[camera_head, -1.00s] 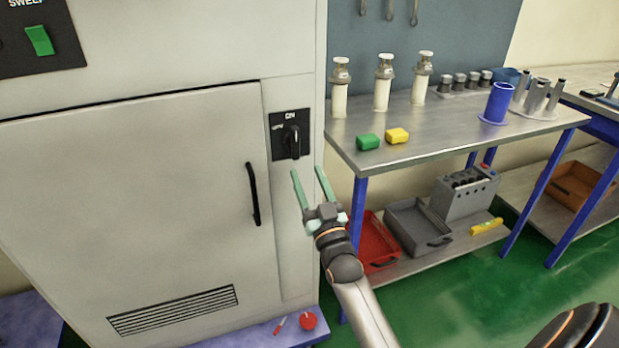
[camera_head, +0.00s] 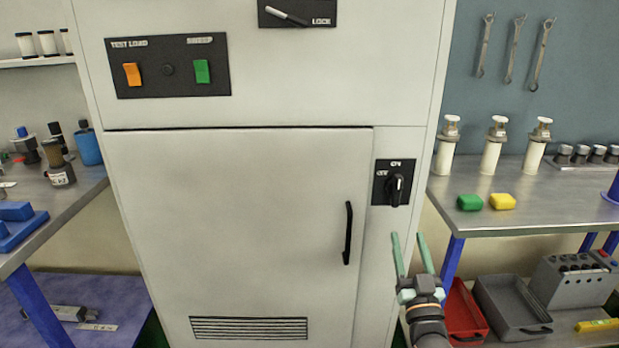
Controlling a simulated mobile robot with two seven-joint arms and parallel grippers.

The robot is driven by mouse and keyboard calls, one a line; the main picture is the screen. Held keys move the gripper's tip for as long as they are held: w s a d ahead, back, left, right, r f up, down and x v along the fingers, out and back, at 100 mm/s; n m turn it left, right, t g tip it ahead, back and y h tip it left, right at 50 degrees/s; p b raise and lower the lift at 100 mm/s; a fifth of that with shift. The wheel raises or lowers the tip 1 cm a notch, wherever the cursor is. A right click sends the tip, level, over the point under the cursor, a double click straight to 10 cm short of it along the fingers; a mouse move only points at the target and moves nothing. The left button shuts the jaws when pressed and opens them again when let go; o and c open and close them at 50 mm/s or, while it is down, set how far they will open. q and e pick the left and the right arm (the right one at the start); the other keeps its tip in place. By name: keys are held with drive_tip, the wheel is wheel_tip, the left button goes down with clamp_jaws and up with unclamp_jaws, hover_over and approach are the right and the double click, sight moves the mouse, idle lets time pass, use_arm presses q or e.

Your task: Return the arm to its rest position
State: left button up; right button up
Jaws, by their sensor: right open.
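My right gripper (camera_head: 409,256) points up in front of the right side of the white cabinet (camera_head: 240,240). Its two green fingers are spread and nothing is between them. It is below the black rotary switch (camera_head: 394,184) and apart from it in the picture. My right arm comes in from the bottom edge, and most of it is out of view. My left gripper does not show. The cabinet door is shut, with a black upright handle (camera_head: 348,233).
A red tray (camera_head: 463,318) and grey tray (camera_head: 508,308) sit below. A bench (camera_head: 75,205) with bottles stands at left.

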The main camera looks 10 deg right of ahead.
use_arm(q)
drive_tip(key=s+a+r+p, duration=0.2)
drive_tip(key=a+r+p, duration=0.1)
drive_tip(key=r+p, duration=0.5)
drive_tip(key=p, duration=0.3)
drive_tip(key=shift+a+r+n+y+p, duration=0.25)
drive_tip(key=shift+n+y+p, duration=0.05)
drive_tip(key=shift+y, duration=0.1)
use_arm(e)
drive_tip(key=s+a+f+n+g+y, duration=0.2)
drive_tip(key=s+a+f+g, duration=0.4)
drive_tip(key=s, duration=0.7)
drive_tip(key=s+a+f+n+g+y, duration=0.2)
drive_tip(key=s+a+f+g+y, duration=0.3)
drive_tip(key=s+a+f, duration=0.6)
drive_tip(key=s+f+g, duration=0.1)
drive_tip(key=s+f, duration=0.1)
drive_tip(key=s, duration=0.1)
drive_tip(key=shift+s+f+n+g, duration=0.15)
drive_tip(key=shift+s+n+g, duration=0.1)
drive_tip(key=shift+n+g, duration=0.15)
